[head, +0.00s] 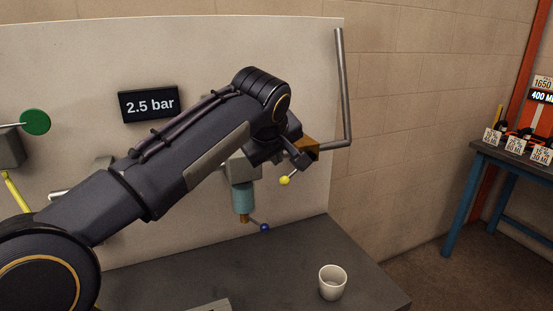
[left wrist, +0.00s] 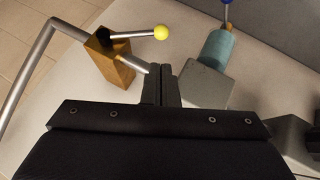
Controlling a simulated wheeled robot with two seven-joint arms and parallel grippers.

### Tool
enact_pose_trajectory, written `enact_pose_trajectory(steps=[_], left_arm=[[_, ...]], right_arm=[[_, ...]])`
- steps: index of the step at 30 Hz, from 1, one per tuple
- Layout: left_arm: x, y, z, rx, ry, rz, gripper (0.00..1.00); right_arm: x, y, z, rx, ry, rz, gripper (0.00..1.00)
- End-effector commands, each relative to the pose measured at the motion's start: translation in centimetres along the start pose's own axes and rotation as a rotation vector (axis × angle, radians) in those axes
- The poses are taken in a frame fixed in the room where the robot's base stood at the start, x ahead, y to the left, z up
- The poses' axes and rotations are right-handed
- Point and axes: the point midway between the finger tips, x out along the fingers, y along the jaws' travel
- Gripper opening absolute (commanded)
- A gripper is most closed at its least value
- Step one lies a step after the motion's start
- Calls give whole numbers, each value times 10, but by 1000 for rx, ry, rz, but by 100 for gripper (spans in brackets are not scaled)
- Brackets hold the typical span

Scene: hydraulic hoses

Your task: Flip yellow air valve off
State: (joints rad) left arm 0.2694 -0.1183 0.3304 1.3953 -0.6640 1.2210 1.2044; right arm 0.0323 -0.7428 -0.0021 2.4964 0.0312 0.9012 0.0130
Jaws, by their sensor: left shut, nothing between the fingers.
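The yellow air valve is a brass block (head: 311,145) on a grey pipe, with a thin lever ending in a yellow ball (head: 285,180). In the head view the ball hangs below and left of the block, which my gripper partly covers. The left wrist view shows the whole brass block (left wrist: 108,62), with the lever reaching right to the yellow ball (left wrist: 161,32). My left gripper (head: 303,160) is shut and empty in front of the valve. In the left wrist view its fingertips (left wrist: 162,72) lie between the brass block and a grey block, below the ball.
A teal cylinder (head: 242,197) with a blue-ball lever (head: 264,227) hangs below a grey block (head: 242,167). A bent pipe (head: 345,90) rises right of the valve. A white cup (head: 332,283) stands on the dark bench (head: 300,260). A pressure display (head: 149,104) reads 2.5 bar.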

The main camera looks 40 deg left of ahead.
Motion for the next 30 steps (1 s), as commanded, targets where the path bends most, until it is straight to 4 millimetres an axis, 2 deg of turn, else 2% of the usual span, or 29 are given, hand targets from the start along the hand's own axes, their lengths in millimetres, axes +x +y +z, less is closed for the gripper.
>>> enact_pose_trajectory(steps=[6,12,18,27,30], left_arm=[[42,-1,1,1,-3,-5,0],[70,-1,0,1,-2,-4,0],[80,-1,0,0,0,-2,0],[81,-1,0,0,-1,-1,0],[86,-5,-7,-3,-3,-2,0]], right_arm=[[-1,0,0,0,0,0,0],[-2,-1,-1,0,0,0,0],[-2,-1,-1,0,0,0,0],[-2,-1,-1,0,0,0,0],[-2,-1,-1,0,0,0,0]])
